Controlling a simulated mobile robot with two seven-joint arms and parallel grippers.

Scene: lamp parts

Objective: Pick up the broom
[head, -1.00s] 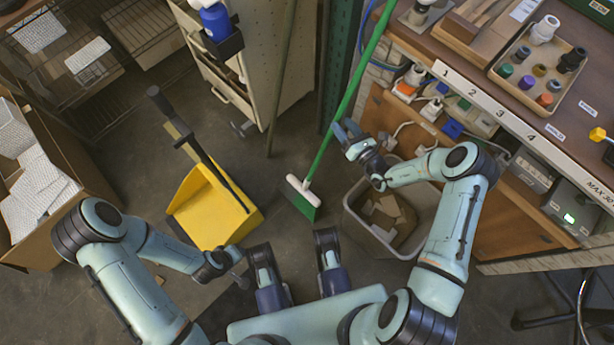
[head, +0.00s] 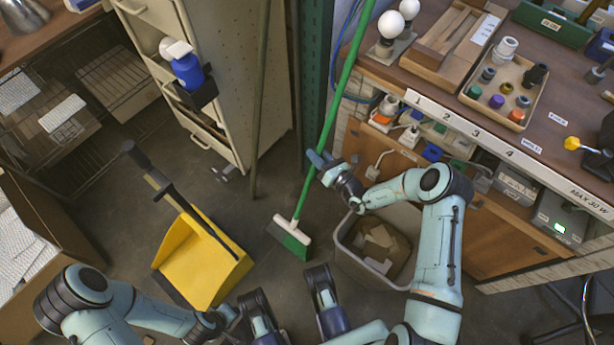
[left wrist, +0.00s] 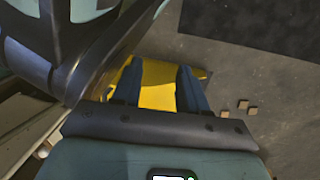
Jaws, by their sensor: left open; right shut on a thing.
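The broom (head: 340,108) has a long green handle and a white and green head (head: 292,237) low near the floor. It stands tilted, its top leaning right toward the workbench. My right gripper (head: 322,163) is shut on the green handle, well above the broom head. My left gripper (head: 228,318) is open and empty, low at the front beside the yellow dustpan (head: 203,262). In the left wrist view its two fingers (left wrist: 158,85) show apart, with the yellow dustpan (left wrist: 158,92) beyond them.
A grey bin (head: 348,240) with cardboard scraps stands right of the broom head. The workbench (head: 555,115) with lamp parts is at the right. A beige cabinet (head: 222,90) and a thin pole (head: 259,110) stand behind. Cartons are at the left. Bare floor lies between dustpan and broom.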

